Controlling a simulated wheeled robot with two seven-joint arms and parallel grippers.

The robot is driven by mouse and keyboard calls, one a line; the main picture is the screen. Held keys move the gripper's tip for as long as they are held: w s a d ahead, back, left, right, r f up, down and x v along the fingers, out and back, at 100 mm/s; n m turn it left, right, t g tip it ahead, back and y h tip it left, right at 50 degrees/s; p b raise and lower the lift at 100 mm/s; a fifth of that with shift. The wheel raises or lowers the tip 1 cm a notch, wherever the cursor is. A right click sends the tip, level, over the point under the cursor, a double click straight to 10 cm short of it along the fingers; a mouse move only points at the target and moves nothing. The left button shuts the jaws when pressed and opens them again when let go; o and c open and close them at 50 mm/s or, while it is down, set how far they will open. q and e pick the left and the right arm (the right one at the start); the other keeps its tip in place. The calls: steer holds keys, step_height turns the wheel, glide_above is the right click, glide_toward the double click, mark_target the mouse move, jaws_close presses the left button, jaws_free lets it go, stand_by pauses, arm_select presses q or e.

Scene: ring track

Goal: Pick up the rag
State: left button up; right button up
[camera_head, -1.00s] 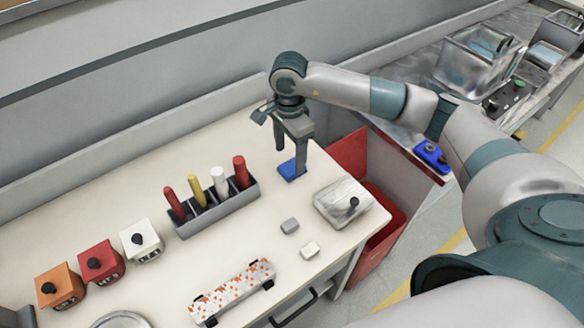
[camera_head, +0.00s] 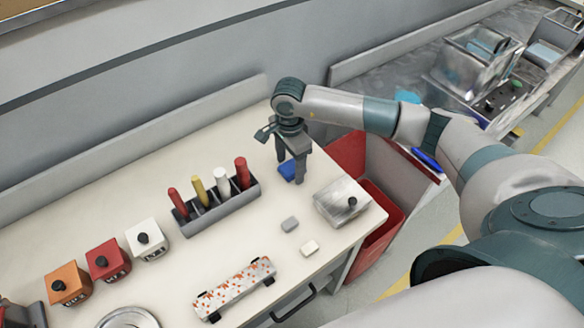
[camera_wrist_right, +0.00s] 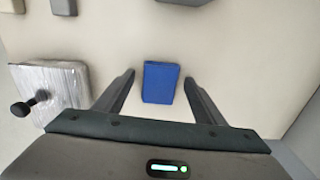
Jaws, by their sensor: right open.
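The rag (camera_head: 287,171) is a small, flat, folded blue piece on the white bench top, near the bench's back right. It also shows in the right wrist view as a blue rectangle (camera_wrist_right: 161,84). My right gripper (camera_head: 290,172) points down at the rag, open, its fingers partly covering it in the head view. In the wrist view the two fingers (camera_wrist_right: 160,76) stand on either side of the rag with gaps, and nothing is held. The exact height above the bench is hard to tell. My left gripper is not in view.
A grey rack (camera_head: 219,210) with coloured handles stands to the left. Two small blocks (camera_head: 290,224) and a spotted bar (camera_head: 236,287) lie nearer. A red bin (camera_head: 378,240) is beyond the bench edge.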

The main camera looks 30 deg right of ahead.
mark_target(293, 168)
steer(key=c, duration=1.1)
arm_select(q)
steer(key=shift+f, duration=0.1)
